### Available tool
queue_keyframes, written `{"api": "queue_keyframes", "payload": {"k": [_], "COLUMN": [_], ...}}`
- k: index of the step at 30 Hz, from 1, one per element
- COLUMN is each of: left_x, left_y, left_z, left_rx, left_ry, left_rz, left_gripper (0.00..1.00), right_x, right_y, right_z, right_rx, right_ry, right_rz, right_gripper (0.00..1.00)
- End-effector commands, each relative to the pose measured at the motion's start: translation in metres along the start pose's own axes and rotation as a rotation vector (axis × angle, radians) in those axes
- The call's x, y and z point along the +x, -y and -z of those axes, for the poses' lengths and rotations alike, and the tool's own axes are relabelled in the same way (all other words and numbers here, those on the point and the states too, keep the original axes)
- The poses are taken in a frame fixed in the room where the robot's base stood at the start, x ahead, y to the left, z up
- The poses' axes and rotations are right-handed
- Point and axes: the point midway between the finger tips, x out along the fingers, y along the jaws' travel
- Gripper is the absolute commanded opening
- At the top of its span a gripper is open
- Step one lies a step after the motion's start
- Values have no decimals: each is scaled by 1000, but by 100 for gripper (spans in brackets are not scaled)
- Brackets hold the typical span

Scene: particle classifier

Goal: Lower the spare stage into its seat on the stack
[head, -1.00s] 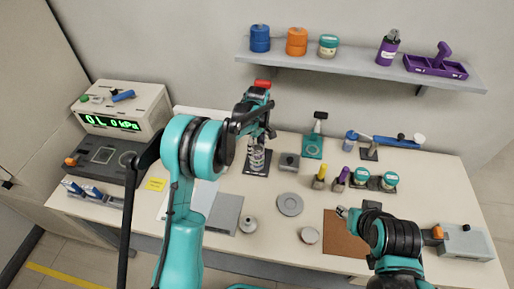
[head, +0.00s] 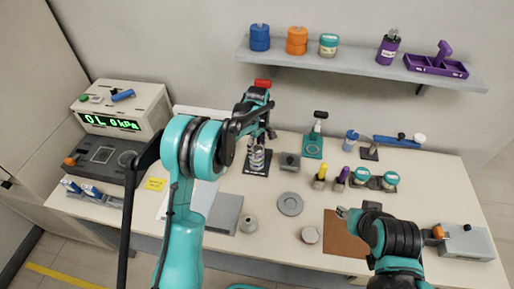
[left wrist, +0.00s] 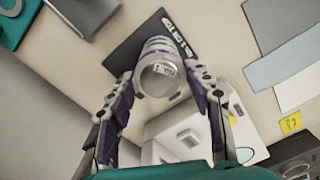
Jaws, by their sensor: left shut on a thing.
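In the head view my left gripper (head: 262,134) is directly over the stack (head: 257,161). I cannot tell whether the stage touches the stack, as the gripper hides the join. My right gripper (head: 343,212) is over the brown mat; its jaw state is too small to tell.
A round grey disc (head: 290,204) and small round parts lie in front. The pressure readout box (head: 120,112) stands at the left. A shelf (head: 350,64) hangs above the back.

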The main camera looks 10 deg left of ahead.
Motion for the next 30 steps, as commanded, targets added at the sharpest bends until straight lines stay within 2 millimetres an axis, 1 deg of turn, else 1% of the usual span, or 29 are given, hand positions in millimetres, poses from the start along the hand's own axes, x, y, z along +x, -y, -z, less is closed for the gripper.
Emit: {"api": "queue_keyframes", "payload": {"k": [14,15,17,18,26,30], "left_x": [6,6,6,6,6,-2], "left_y": [0,0,0,0,0,0], "left_z": [0,0,0,0,0,0], "left_rx": [0,0,0,0,0,0], "left_ry": [0,0,0,0,0,0], "left_rz": [0,0,0,0,0,0], "left_gripper": [17,53,69,74,74,74], "right_x": [4,4,4,4,4,4], "right_y": [0,0,0,0,0,0], "right_z": [-3,-3,-3,-2,-2,-3], "right_rx": [0,0,0,0,0,0], "right_ry": [0,0,0,0,0,0], "right_rz": [0,0,0,0,0,0], "right_gripper": [40,40,40,40,40,40]}}
